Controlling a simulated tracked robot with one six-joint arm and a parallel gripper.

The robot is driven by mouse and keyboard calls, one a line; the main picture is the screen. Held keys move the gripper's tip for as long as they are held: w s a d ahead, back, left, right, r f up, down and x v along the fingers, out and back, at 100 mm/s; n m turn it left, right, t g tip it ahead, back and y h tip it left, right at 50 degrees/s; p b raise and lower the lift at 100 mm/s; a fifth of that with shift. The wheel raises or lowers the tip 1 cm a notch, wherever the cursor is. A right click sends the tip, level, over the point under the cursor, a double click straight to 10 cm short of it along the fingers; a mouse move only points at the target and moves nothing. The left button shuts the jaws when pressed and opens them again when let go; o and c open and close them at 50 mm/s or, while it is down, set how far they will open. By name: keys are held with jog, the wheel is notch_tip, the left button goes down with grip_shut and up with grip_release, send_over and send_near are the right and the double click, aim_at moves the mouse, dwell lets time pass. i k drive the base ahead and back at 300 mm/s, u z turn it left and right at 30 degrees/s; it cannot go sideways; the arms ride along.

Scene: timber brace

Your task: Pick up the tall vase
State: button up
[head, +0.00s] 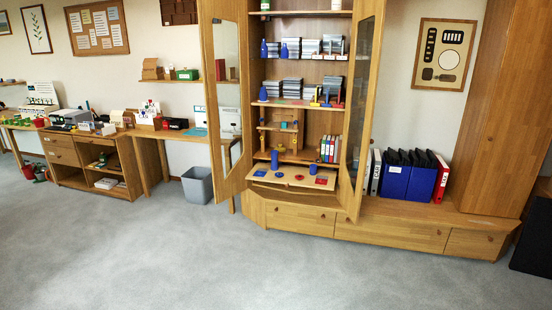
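A tall, narrow blue vase-like vessel (275,160) stands upright on the pull-out board (290,183) of the open wooden cabinet. A shorter blue vessel (313,169) stands to its right on the same board. Other small blue bottle shapes stand on higher shelves, one at the left of the upper shelf (264,49) and one on the shelf below (263,94). I cannot tell for certain which of these is the tall vase. My gripper is not in view.
The cabinet's glass doors (224,100) stand open on both sides of the shelves. A low drawer unit (390,232) with binders runs right. A grey bin (197,186) stands left of the cabinet. The grey carpet (190,255) in front is clear.

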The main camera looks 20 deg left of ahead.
aim_at(274, 154)
jog(key=u, duration=0.5)
jog(key=i, duration=1.25)
jog(key=u, duration=0.85)
jog(key=i, duration=0.95)
jog(key=u, duration=0.4)
jog(key=i, duration=1.95)
jog(key=z, duration=0.4)
jog(key=i, duration=1.1)
jog(key=z, duration=0.2)
